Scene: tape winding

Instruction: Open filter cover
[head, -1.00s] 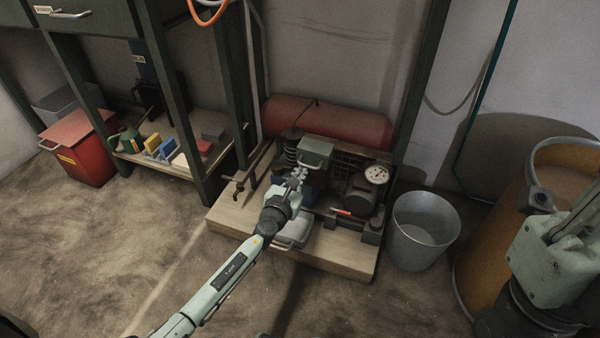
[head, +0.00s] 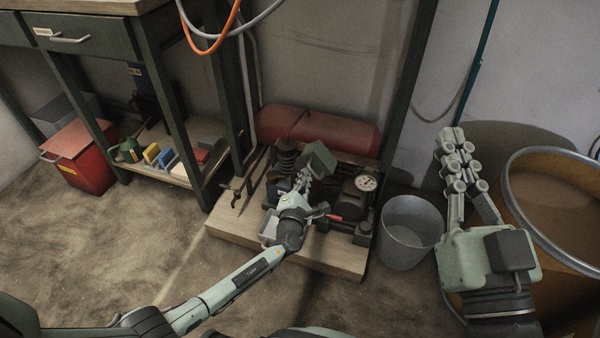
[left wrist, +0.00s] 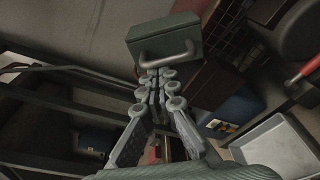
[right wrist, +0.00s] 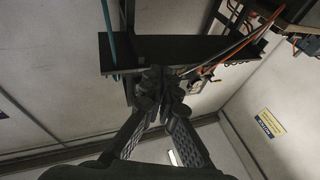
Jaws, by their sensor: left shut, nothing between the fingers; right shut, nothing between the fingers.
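The filter cover appears to be the green box-shaped part on the compressor unit. In the head view the cover (head: 320,159) sits tilted above the unit's middle. In the left wrist view the cover (left wrist: 164,42) shows its grey bar handle (left wrist: 168,53) toward me. My left gripper (head: 303,175) is shut and empty, with its fingertips (left wrist: 158,78) close below the handle; I cannot tell whether they touch it. My right gripper (head: 453,138) is shut and empty, raised in front of the wall; its fingers show dark in the right wrist view (right wrist: 160,85).
A grey tray (left wrist: 278,147) lies at the front. A metal bucket (head: 408,232) and an orange drum (head: 565,195) stand right. A shelf bench (head: 180,170) stands left.

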